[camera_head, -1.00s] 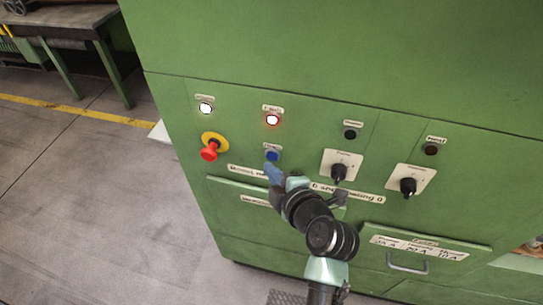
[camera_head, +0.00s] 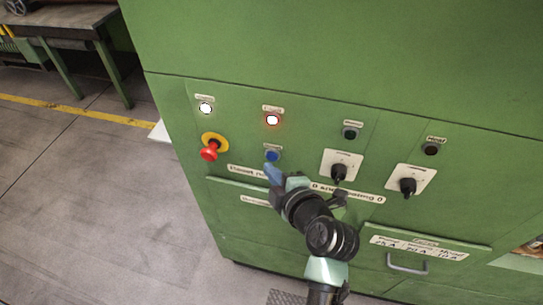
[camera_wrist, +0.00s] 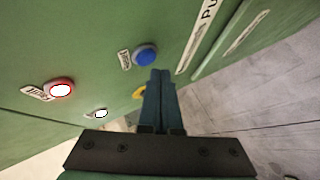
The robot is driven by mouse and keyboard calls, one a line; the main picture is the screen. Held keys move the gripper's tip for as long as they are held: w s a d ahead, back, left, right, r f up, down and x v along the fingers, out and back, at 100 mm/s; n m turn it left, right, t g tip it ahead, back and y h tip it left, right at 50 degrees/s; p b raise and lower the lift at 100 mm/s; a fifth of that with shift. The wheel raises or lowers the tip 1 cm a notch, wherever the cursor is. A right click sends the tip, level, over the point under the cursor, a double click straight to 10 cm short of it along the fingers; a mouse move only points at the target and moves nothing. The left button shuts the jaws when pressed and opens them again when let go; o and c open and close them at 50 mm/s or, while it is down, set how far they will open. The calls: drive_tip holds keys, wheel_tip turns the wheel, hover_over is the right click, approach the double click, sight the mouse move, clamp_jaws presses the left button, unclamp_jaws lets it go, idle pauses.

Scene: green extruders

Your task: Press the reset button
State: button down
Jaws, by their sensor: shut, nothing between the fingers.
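The blue button (camera_head: 272,155) sits on the green panel, below the lit red-rimmed lamp (camera_head: 272,119); its small label cannot be read clearly. In the wrist view the blue button (camera_wrist: 145,55) is just beyond my fingertips, with a label beside it. My gripper (camera_head: 271,170) is shut and empty, its blue fingers pointing up at the panel just below the button. In the wrist view my gripper (camera_wrist: 160,74) shows its fingers together; a gap or contact with the button cannot be told for certain.
A red emergency stop (camera_head: 209,151) on a yellow disc is left of the button. A lit white lamp (camera_head: 205,107) is above it. Two black rotary switches (camera_head: 339,172) (camera_head: 407,186) and dark buttons (camera_head: 350,132) are to the right. Open floor lies left of the cabinet.

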idle(0.4)
drive_tip(key=shift+w+d+b, duration=0.1)
drive_tip(key=shift+w+b, duration=0.3)
drive_tip(key=shift+b, duration=0.2)
drive_tip(key=shift+w+d+b, duration=0.1)
drive_tip(key=shift+w+b, duration=0.25)
drive_tip(key=shift+b, duration=0.1)
idle(0.4)
drive_tip(key=shift+s, duration=0.1)
drive_tip(key=shift+s+a, duration=0.2)
drive_tip(key=shift+s, duration=0.45)
drive_tip(key=shift+s+a, duration=0.2)
drive_tip(key=shift+s, duration=0.6)
drive_tip(key=shift+s+a, duration=0.25)
drive_tip(key=shift+s, duration=0.6)
drive_tip(key=shift+s+a, duration=0.2)
drive_tip(key=shift+s, duration=0.6)
